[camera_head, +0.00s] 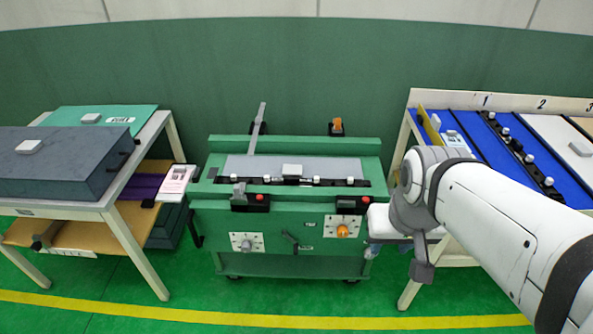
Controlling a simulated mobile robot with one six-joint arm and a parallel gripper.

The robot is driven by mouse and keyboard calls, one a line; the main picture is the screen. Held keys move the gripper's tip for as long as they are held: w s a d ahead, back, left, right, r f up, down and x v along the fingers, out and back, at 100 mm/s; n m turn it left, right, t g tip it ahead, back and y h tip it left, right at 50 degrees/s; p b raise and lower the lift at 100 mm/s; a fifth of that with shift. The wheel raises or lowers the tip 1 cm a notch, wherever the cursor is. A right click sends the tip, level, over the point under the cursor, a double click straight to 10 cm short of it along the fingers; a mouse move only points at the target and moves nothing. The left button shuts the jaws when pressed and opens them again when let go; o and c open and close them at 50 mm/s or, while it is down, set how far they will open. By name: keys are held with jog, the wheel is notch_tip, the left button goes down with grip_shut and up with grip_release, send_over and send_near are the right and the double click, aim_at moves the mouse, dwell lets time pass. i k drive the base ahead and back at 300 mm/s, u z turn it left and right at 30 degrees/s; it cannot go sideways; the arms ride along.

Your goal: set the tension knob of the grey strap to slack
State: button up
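The grey strap (260,120) stands up at the back left of the green bench (300,258), tilted slightly right. A grey tension knob (246,245) sits on a pale marked dial plate on the bench's front left; its setting is too small to read. An orange knob (341,231) sits on a similar plate at the front right. My gripper (376,246) hangs beside the bench's right front, below my arm's wrist, apart from the grey knob. Its fingers are small and partly hidden, so I cannot tell their opening.
An orange strap (337,124) is at the bench's back right. A grey panel (240,165) lies on top with a black clip strip. Two latches with red buttons (260,197) line the front edge. Tables (137,142) (402,140) flank the bench; the floor in front is clear.

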aim_at(246, 246)
jog(key=u, duration=1)
